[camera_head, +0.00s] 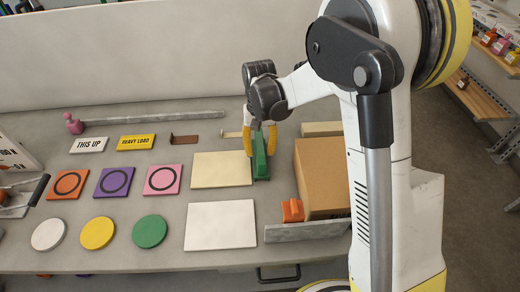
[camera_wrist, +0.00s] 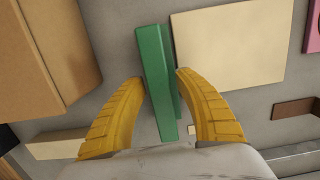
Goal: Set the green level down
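The green level (camera_head: 260,160) is a narrow green bar, upright on its edge, between the pale cream panel and the cardboard box. My gripper (camera_head: 260,138) is over it from above, with one yellow finger on each side. In the wrist view the level (camera_wrist: 153,65) lies between the two yellow fingertips of my gripper (camera_wrist: 160,78), which appear to press on its sides. Its far end sticks out past the fingertips. I cannot tell whether its underside touches the table.
The cream panel (camera_head: 221,169) lies close at the left. The cardboard box (camera_head: 318,175) stands at the right, with an orange object (camera_head: 292,210) before it. A white panel (camera_head: 220,225) and a grey bar (camera_head: 306,230) lie nearer the front. Bare grey table (camera_head: 275,195) shows between them.

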